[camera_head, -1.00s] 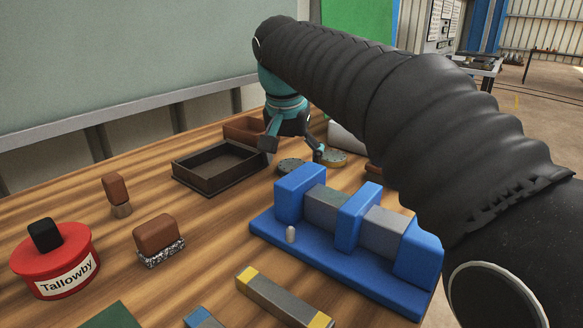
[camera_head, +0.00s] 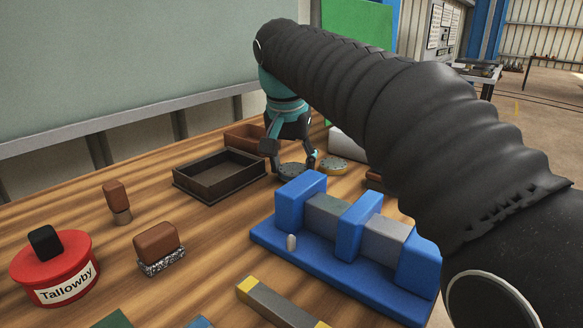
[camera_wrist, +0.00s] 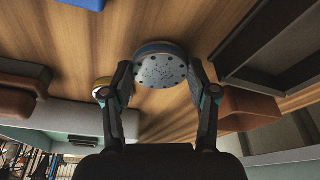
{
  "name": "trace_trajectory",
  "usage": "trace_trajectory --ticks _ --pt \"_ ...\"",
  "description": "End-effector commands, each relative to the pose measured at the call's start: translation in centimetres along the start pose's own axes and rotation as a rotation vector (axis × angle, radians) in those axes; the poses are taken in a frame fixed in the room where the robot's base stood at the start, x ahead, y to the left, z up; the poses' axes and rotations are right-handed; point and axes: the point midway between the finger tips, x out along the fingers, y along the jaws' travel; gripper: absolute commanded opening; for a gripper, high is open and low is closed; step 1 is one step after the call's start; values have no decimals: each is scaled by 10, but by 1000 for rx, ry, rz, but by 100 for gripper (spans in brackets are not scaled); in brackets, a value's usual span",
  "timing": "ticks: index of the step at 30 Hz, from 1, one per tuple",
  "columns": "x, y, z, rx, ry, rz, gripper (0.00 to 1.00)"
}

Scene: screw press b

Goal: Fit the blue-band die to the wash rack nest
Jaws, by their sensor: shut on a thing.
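The blue-band die (camera_wrist: 160,68) is a round grey disc with a ring of small holes and a blue edge, between my fingertips in the wrist view. My gripper (camera_wrist: 161,76) is shut on it. In the head view my gripper (camera_head: 290,158) points down at the die (camera_head: 293,171), which sits at or just above the wooden table behind the blue press. I cannot tell whether the die is clear of the table. I cannot make out the wash rack nest in either view.
A yellow-banded disc (camera_head: 334,165) lies close right of my gripper. A dark open tray (camera_head: 205,192) stands to the left, a brown block (camera_head: 243,137) behind. The blue press (camera_head: 268,238) is in front. A red Tallowby tin (camera_head: 75,272) stands front left.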

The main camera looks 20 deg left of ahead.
Motion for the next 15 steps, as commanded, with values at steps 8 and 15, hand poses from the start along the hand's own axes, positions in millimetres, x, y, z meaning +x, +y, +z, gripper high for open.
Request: trace_trajectory --ticks 8,15 --pt "-32 -1 -10 1 4 -3 8" --pt "-60 39 0 3 3 -1 8"
